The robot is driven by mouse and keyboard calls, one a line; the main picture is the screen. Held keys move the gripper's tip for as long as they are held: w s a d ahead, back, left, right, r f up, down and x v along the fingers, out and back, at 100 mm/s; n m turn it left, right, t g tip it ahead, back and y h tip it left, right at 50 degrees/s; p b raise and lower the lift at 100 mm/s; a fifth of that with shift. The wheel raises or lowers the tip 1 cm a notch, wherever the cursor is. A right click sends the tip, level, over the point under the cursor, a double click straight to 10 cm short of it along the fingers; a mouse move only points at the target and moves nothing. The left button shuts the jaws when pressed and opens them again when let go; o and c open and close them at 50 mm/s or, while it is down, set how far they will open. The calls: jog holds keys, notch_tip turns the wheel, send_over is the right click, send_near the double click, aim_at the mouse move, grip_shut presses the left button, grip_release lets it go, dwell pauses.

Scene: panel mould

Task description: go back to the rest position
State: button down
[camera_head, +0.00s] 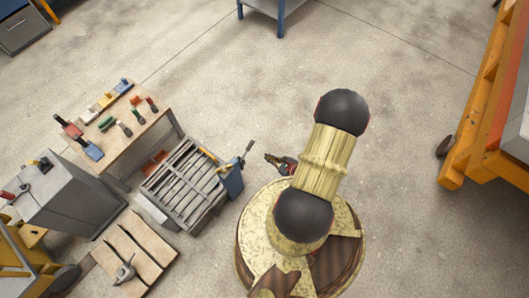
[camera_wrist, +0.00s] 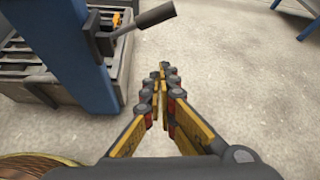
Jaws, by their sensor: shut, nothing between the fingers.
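My gripper (camera_wrist: 162,75) is shut and empty in the wrist view, its fingertips together over bare floor. In the head view my gripper (camera_head: 270,160) shows small at the left of my arm, partly hidden by it. It is a little to the right of a blue post (camera_head: 231,181) with a dark lever handle (camera_head: 248,147), apart from it. In the wrist view the blue post (camera_wrist: 80,60) and its lever (camera_wrist: 150,18) stand close at the left of the fingers.
A grey slatted mould (camera_head: 185,182) stands beside the post. A wooden table (camera_head: 125,135) with several tools is at the left, near a grey cabinet (camera_head: 75,195). An orange frame (camera_head: 480,110) stands at the right. The concrete floor (camera_head: 400,100) between is mostly clear.

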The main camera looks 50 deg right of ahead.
jog(key=shift+v, duration=0.75)
jog(key=shift+a+f, duration=0.1)
jog(key=shift+a, duration=0.05)
